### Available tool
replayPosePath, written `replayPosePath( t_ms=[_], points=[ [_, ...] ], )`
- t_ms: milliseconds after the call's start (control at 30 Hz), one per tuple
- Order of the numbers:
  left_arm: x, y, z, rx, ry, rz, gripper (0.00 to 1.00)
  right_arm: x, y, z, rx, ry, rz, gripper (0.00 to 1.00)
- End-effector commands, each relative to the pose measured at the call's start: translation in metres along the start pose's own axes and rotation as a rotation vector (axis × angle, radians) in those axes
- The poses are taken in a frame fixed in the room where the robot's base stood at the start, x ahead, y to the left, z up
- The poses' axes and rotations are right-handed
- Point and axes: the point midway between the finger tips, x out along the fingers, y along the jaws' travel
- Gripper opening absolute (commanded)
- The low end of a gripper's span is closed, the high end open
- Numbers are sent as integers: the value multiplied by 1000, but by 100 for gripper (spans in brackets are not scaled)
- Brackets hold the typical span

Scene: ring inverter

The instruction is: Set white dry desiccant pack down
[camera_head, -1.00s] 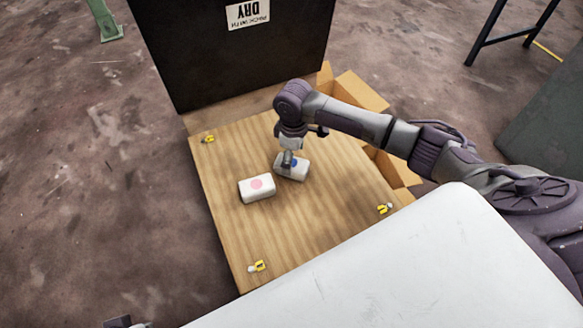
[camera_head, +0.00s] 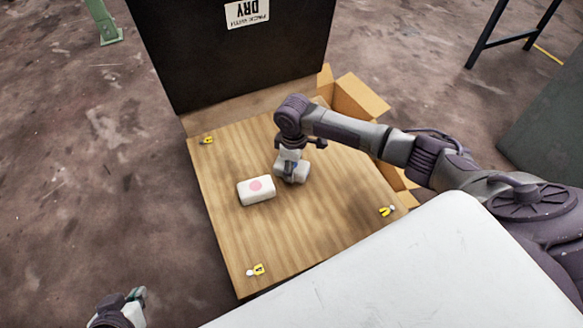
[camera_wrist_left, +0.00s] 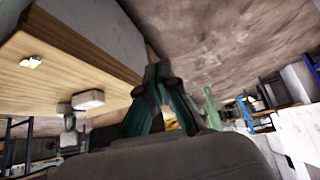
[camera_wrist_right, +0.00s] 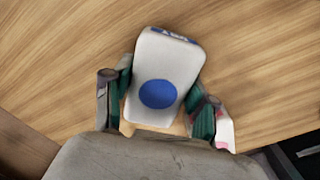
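A white pack with a blue dot (camera_wrist_right: 158,94) fills the middle of the right wrist view. It also shows on the wooden board in the head view (camera_head: 302,173), partly hidden by my right gripper (camera_head: 289,168). In the right wrist view, my right gripper (camera_wrist_right: 164,106) has one finger against each long side of this pack. A second white pack with a pink dot (camera_head: 256,190) lies to its left, apart from it. My left gripper (camera_head: 136,297) is at the lower left, off the board. Its fingers (camera_wrist_left: 163,75) look closed together with nothing between them.
The wooden board (camera_head: 235,245) has small yellow pieces (camera_head: 257,270) near its corners. A black panel labelled DRY (camera_head: 245,60) stands behind it. An open cardboard box (camera_head: 357,97) shows behind my right arm. The board's front half is mostly clear.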

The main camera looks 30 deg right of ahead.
Motion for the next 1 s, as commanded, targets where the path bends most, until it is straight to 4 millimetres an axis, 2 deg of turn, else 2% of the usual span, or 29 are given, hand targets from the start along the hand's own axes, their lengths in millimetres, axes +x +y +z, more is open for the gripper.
replayPosePath(
  t_ms=[33, 200, 233, 567, 833, 967, 1000],
  points=[
    [0, 0, 0, 0, 0, 0, 0, 0, 0, 0, 0, 0, 0, 40],
    [0, 0, 0, 0, -1, 0, 0, 0, 0, 0, 0, 1, 0, 11],
    [0, 0, 0, 0, -1, 0, 0, 0, 0, 0, 0, 1, 0, 10],
    [-2, 0, 2, 0, -17, 0, 0, -4, 0, 0, 0, 1, 0, 10],
    [-16, -6, 41, -7, -214, -12, 0, -24, 0, -1, 0, 2, 0, 10],
    [-34, -9, 65, -12, -354, -18, 0, -46, 0, -1, 1, 3, 0, 10],
    [-37, -9, 62, -12, -355, -18, 0, -51, 0, 10, 2, -2, 0, 10]
  ],
)
